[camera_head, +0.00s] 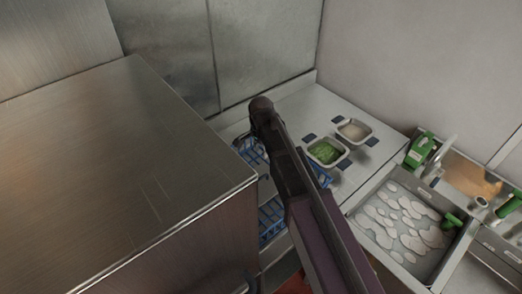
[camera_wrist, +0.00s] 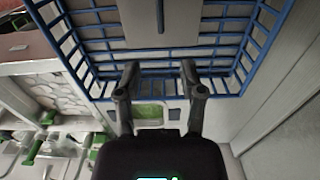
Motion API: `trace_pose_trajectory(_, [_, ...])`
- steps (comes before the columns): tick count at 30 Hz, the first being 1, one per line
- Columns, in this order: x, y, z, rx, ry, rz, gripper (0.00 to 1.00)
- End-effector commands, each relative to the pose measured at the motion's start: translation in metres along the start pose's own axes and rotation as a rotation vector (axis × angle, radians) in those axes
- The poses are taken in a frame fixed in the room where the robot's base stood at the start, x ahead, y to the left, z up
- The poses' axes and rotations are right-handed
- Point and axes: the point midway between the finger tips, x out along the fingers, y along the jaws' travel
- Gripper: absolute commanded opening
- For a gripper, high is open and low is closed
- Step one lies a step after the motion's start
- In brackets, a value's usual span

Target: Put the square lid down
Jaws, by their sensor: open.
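My gripper (camera_wrist: 160,78) is open in the wrist view, its two fingers apart with nothing between them. It is over the near edge of a blue wire rack (camera_wrist: 172,43). I cannot make out the square lid for certain in either view. In the head view my arm hides the gripper and part of the blue rack (camera_head: 270,218), which stands beside the big steel box. A square container with green contents (camera_head: 325,152) stands on the counter, and a second square container with pale contents (camera_head: 353,131) stands behind it. Both look uncovered.
A large steel box (camera_head: 130,165) fills the left of the head view. A sink (camera_head: 374,233) with foam patches is at the right, with a green-and-white bottle (camera_head: 420,150) behind it. Several small dark pads surround the containers. Bare counter (camera_head: 310,103) lies toward the wall.

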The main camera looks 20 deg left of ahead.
Motion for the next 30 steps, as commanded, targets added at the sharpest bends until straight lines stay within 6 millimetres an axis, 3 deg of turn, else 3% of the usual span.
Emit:
trace_pose_trajectory(22, [0.0,0.002,-0.001,-0.002,0.0,0.0,0.51])
trace_pose_trajectory(26, [0.0,0.012,-0.008,-0.014,0.0,0.0,0.51])
trace_pose_trajectory(30, [0.0,0.036,-0.025,-0.049,0.0,0.0,0.51])
